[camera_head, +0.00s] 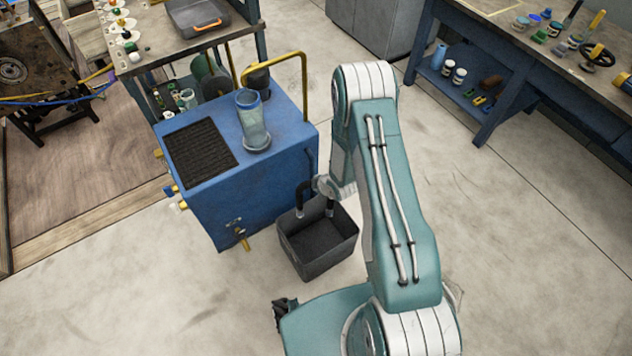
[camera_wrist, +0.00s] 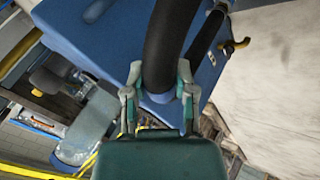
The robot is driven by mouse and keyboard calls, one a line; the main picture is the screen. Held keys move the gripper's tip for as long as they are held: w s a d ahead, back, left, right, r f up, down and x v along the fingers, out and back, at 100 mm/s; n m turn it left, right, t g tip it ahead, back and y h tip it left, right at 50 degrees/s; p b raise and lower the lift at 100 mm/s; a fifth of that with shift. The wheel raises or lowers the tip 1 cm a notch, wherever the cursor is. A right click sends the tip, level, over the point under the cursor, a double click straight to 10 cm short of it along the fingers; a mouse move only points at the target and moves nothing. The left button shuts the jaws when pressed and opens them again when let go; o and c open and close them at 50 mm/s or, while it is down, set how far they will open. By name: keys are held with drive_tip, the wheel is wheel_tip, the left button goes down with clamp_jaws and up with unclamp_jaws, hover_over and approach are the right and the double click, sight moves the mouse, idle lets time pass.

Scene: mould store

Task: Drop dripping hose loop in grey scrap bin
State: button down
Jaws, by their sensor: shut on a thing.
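My gripper (camera_head: 322,185) is shut on the black hose loop (camera_head: 301,190), beside the front right side of the blue machine. In the wrist view, the two fingers (camera_wrist: 160,92) pinch the thick dark hose (camera_wrist: 168,42) from both sides. The loop's two ends hang down with pale bands on them. The grey scrap bin (camera_head: 328,262) stands on the floor directly below in the head view, open at the top, with a dark inside. The hose ends overlap the bin's back rim in the picture; I cannot tell their height above it. Drips are too small to see.
The blue machine (camera_head: 225,195) stands against the bin's left, with a clear jar (camera_head: 252,120) and a yellow rail (camera_head: 304,85) on top. A workbench (camera_head: 540,75) is at the right. Open concrete floor (camera_head: 520,240) lies to the right.

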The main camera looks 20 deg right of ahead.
wheel_tip(320, 180, down, 22)
drive_tip(key=shift+d+r, duration=0.25)
drive_tip(key=shift+d, duration=0.05)
idle(0.8)
drive_tip(key=shift+c, duration=1.8)
unclamp_jaws()
drive_tip(key=v, duration=1.2)
drive_tip(key=shift+d, duration=0.1)
